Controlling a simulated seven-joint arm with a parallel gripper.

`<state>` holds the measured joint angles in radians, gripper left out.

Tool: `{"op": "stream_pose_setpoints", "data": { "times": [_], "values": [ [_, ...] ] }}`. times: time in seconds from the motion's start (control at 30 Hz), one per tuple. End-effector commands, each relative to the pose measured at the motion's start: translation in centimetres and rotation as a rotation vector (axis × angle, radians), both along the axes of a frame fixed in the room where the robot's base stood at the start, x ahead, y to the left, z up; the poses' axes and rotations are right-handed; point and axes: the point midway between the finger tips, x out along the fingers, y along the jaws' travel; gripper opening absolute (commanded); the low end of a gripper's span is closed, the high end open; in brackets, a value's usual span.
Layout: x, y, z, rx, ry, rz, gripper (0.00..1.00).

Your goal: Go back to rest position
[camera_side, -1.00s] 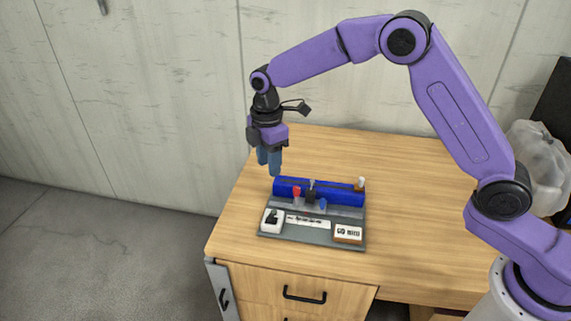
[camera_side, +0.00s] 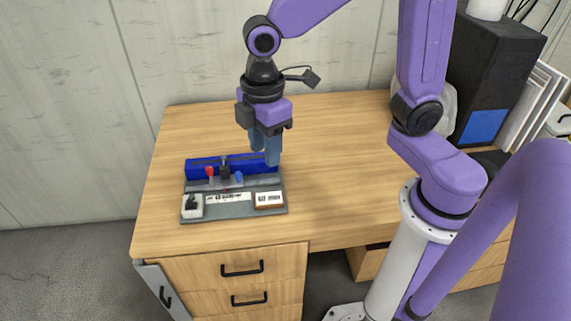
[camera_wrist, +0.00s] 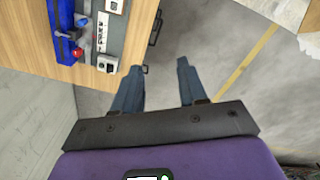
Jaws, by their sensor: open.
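My gripper (camera_side: 264,157) is open and empty, its two blue-grey fingers pointing down. In the side view it appears above the right end of the blue block (camera_side: 205,168). In the wrist view the open fingers (camera_wrist: 160,66) show against the floor, with the fixture off to the upper left. The grey base plate (camera_side: 233,213) lies on the table and carries the blue block, a red-topped part (camera_side: 210,171), a dark upright part (camera_side: 224,172) and a small blue part (camera_side: 239,177).
A white box with a black switch (camera_side: 192,206) and a labelled box (camera_side: 269,199) sit at the plate's front corners. The wooden table (camera_side: 330,170) is clear right of the plate. A black cabinet (camera_side: 492,65) stands at the back right.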

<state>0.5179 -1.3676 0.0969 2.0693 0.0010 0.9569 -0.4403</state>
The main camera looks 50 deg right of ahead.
Motion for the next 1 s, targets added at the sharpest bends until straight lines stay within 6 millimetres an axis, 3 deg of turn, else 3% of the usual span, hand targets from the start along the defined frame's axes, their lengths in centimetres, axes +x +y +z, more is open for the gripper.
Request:
{"op": "stream_pose_setpoints", "data": {
  "times": [0.03,0.2,0.43,0.63,1.0],
  "values": [
    [-1.8,-1.1,0.2,0.004,-0.002,-0.016,0.42],
    [-7.2,-4.5,0.2,0.010,-0.001,-0.084,0.42],
    [-12.8,-8.6,-0.4,0.015,0.001,-0.161,0.42],
    [-14.7,-10.2,-0.9,0.016,0.003,-0.190,0.42],
    [-14.8,-10.3,-0.9,0.016,0.003,-0.192,0.42]
  ]
}}
